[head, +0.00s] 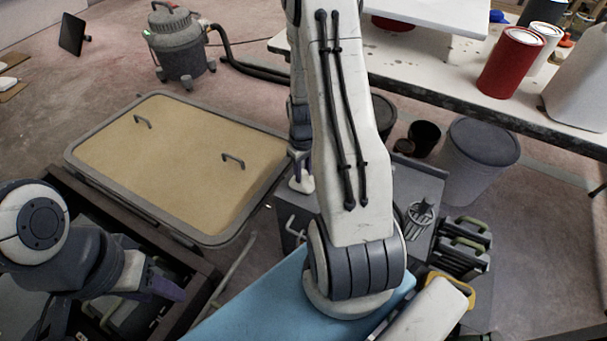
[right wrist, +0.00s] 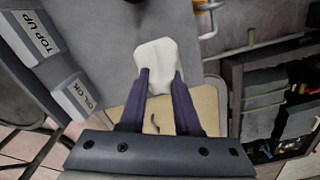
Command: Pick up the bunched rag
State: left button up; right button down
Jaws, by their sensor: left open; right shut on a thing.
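A pale, lumpy white bundle, which looks like the bunched rag (right wrist: 157,62), sits between the purple fingers of my right gripper (right wrist: 160,82) in the right wrist view. The fingers press on both its sides. My left gripper (head: 158,285) is at the lower left of the head view, open over the dark tool box (head: 200,272), away from the rag.
A tan panel (head: 175,160) with two handles lies in a grey frame on the floor. A vacuum (head: 180,50) stands behind it. A white-topped bench (head: 440,75) bears a red can (head: 511,62). A grey bin (head: 480,160) stands below. Labelled boxes (right wrist: 75,97) show in the right wrist view.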

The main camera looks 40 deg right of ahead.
notch_tip(320, 180, up, 4)
jog(key=shift+f+p, duration=0.1)
jog(key=shift+p, duration=0.5)
jog(key=s+d+r+p, duration=0.1)
jog(key=s+d+r, duration=0.1)
jog(key=s, duration=0.3)
jog(key=s+d+r+p, duration=0.1)
jog(key=s+r, duration=0.3)
jog(key=s, duration=0.2)
jog(key=shift+d, duration=0.35)
dwell(0.4)
send_near(304, 172)
jog(key=s+a+r, duration=0.1)
jog(key=a+r, duration=0.1)
jog(key=a, duration=0.2)
jog(key=w+a+r, duration=0.1)
jog(key=w+a, duration=0.2)
jog(key=a, duration=0.4)
jog(key=w+a+r, duration=0.1)
jog(key=w+a, duration=0.2)
jog(key=a, duration=0.4)
notch_tip(304, 172, up, 13)
jog(key=s+p, duration=0.2)
jog(key=p, duration=2)
jog(key=shift+d+r, duration=0.15)
jog(key=shift+d, duration=0.15)
jog(key=shift+s, duration=0.1)
